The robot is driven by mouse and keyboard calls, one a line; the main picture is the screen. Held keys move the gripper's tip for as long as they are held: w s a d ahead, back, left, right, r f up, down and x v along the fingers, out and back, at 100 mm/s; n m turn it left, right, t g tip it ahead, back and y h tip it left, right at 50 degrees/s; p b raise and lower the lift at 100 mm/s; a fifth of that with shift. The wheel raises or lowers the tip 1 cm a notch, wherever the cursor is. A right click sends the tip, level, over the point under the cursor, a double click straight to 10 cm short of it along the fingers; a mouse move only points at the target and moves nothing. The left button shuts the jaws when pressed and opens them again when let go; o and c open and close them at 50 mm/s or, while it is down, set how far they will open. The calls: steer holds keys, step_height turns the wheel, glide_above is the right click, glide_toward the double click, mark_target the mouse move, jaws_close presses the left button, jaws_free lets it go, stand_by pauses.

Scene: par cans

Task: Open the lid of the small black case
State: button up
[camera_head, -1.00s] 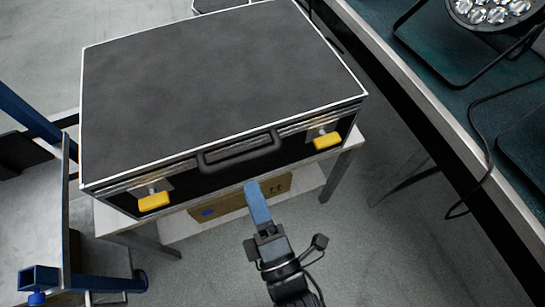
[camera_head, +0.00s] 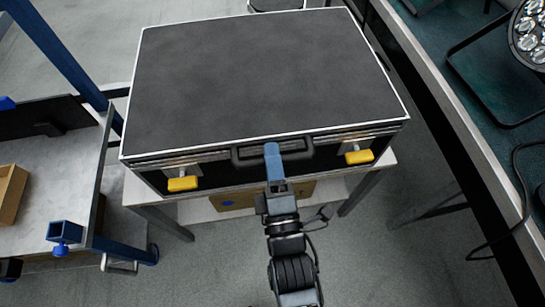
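The black case (camera_head: 265,75) lies flat on a pale table, its lid shut, with silver edging all round. Its front side faces me and carries a dark handle (camera_head: 247,157) in the middle. A yellow latch tab (camera_head: 183,184) is at the left of the front and another yellow tab (camera_head: 360,157) at the right. My gripper (camera_head: 272,150), with blue fingers, is at the handle and overlaps its middle in the view. I cannot tell whether the fingers touch the handle or how far apart they are.
A cardboard box (camera_head: 235,200) is on a shelf below the case. A grey bench (camera_head: 65,170) with a blue frame stands at the left. A dark green worktop (camera_head: 470,75) with a lamp (camera_head: 532,35) runs along the right. Bare floor (camera_head: 390,260) lies in front.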

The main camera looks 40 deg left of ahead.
jaws_close()
steer(key=shift+r, duration=0.1)
stand_by(0.3)
